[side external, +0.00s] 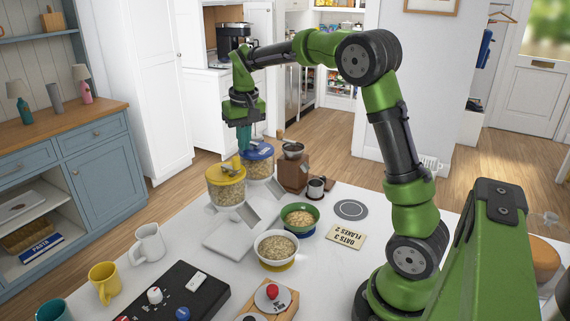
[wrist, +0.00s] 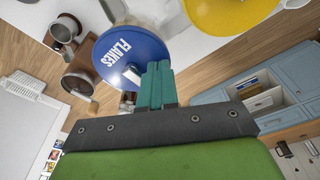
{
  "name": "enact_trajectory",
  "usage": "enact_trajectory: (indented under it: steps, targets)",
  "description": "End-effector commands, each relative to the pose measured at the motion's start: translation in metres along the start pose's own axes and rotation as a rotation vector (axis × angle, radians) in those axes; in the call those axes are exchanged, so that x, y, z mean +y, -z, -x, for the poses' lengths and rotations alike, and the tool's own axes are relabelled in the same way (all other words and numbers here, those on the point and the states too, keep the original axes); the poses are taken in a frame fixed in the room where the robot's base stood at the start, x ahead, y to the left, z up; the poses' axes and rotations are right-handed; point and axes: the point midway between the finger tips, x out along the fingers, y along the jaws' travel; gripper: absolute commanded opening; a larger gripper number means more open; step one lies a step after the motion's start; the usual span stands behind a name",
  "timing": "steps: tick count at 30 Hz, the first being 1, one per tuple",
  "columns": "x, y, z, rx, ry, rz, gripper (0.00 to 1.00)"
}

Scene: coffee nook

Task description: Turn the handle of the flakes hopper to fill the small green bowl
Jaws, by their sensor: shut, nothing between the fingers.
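The flakes hopper is a clear container with a blue lid (side external: 258,151); the lid, lettered FLAKES, also shows in the wrist view (wrist: 112,55). A small pale piece on the lid (wrist: 132,76), perhaps its handle, shows beside my fingertips and is partly hidden by them. My gripper (side external: 243,147) points down at the left edge of the blue lid, its teal fingers (wrist: 157,80) shut together and empty. I cannot tell whether they touch the lid. The small green bowl (side external: 316,222) stands in front of the hoppers, with tan food inside.
A yellow-lidded hopper (side external: 226,173) stands close left of the flakes hopper. A white bowl of oats (side external: 276,248) sits nearer the front. A card reading OATS 3 FLAKES 2 (side external: 346,236), a brown grinder (side external: 291,174) and a dark cup (side external: 316,188) are to the right.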

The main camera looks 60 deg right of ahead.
Motion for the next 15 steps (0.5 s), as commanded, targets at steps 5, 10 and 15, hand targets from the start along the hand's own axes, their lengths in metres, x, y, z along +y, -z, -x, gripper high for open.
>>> enact_trajectory:
  steps: [5,10,15]
  targets:
    - [0.0,-0.001,0.004,0.002,0.0,0.0,0.0]
    - [-0.001,0.001,0.017,0.003,0.001,0.0,0.0]
    - [0.0,0.003,0.031,0.003,0.0,0.001,0.0]
